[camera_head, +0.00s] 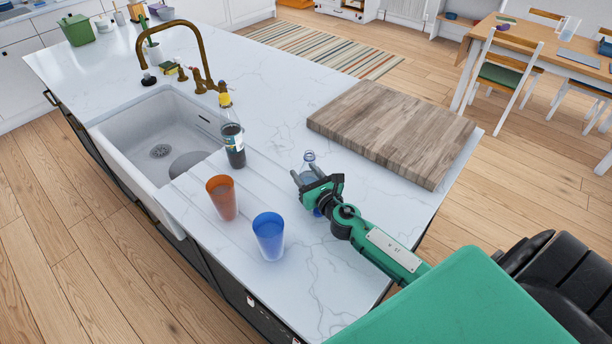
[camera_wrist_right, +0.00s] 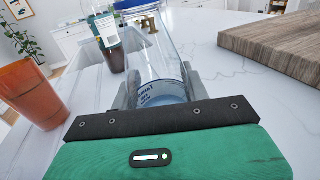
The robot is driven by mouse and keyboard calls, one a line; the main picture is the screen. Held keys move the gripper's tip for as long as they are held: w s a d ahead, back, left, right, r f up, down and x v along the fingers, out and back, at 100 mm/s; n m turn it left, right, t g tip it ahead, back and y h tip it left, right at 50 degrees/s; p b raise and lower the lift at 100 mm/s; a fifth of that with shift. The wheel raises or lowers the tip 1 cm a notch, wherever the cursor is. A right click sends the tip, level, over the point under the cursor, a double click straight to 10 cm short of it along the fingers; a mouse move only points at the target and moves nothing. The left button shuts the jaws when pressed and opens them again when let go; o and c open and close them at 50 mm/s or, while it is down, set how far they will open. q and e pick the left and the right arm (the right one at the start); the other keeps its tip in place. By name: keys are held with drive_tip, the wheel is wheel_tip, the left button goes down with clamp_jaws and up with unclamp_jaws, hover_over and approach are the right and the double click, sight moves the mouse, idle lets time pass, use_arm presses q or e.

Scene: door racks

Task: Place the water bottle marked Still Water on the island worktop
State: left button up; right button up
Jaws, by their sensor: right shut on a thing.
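My right gripper (camera_head: 308,181) is shut on a clear water bottle (camera_head: 309,158) over the island worktop (camera_head: 300,265), left of the cutting board. In the right wrist view the bottle (camera_wrist_right: 151,50) stands between the two grey fingers, with blue lettering low on its side; I cannot read all of it. The gripper hides much of the bottle in the head view. I cannot tell whether its base touches the worktop (camera_wrist_right: 260,100). My left gripper is not in view.
An orange cup (camera_head: 222,198), a blue cup (camera_head: 269,237) and a dark bottle with a yellow cap (camera_head: 233,142) stand left of my right gripper. A wooden cutting board (camera_head: 392,130) lies behind it. The sink (camera_head: 155,135) is farther left. The front worktop is clear.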

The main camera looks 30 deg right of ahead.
drive_tip(key=shift+f, duration=0.15)
drive_tip(key=o, duration=1.2)
drive_tip(key=shift+r, duration=0.25)
drive_tip(key=shift+s+f, duration=0.15)
drive_tip(key=shift+s, duration=0.15)
drive_tip(key=s+b, duration=0.2)
drive_tip(key=s, duration=0.8)
drive_tip(key=shift+s+b, duration=0.15)
drive_tip(key=shift+b, duration=0.25)
drive_tip(key=shift+s, duration=0.6)
